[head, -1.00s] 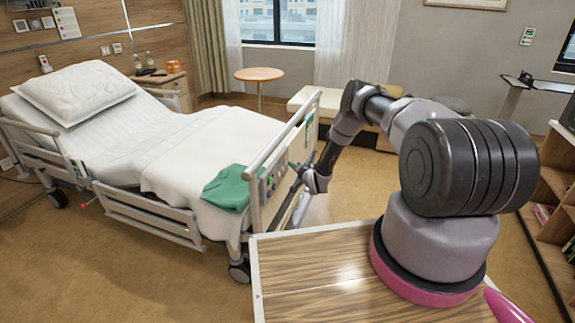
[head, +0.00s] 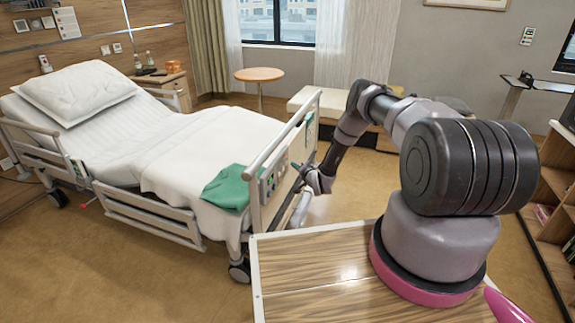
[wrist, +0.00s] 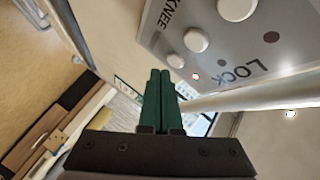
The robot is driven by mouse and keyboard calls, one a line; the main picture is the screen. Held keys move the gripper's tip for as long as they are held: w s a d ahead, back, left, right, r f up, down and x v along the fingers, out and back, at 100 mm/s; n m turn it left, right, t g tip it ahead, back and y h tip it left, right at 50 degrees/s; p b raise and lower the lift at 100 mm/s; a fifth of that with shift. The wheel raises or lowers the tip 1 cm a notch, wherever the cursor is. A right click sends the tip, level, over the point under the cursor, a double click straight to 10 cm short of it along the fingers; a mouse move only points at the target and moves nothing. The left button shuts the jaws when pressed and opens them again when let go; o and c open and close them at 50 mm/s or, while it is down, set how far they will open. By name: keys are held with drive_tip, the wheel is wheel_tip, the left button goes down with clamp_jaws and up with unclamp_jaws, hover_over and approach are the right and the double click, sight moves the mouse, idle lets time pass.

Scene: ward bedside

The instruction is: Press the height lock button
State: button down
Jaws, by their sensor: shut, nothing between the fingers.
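The control panel (head: 272,182) is on the bed's footboard (head: 255,212). In the wrist view the grey panel (wrist: 215,58) is tilted at upper right, with KNEE and LOCK lettering, round white buttons (wrist: 196,40) and dark round spots. A small red light (wrist: 195,76) glows near the LOCK lettering. I cannot tell which control is the height lock button. My gripper (wrist: 160,75) has green fingers pressed together with nothing between them. Its tips appear beside and below the panel in the wrist view, apart from the buttons. In the head view my gripper (head: 297,166) is just right of the panel.
A pale rail (wrist: 255,97) crosses the wrist view below the panel. The bed (head: 200,150) has a green cloth (head: 228,188) at its foot end. A wooden-topped surface (head: 315,265) is at the front. Open floor lies beyond the footboard.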

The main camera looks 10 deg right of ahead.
drive_tip(key=shift+s+d, duration=0.4)
drive_tip(key=shift+d, duration=0.3)
drive_tip(key=shift+s+d, duration=0.45)
drive_tip(key=shift+d, duration=0.3)
drive_tip(key=shift+s+d, duration=0.4)
drive_tip(key=shift+d, duration=0.3)
drive_tip(key=s+d+r, duration=0.2)
drive_tip(key=s+d, duration=0.2)
drive_tip(key=d, duration=0.3)
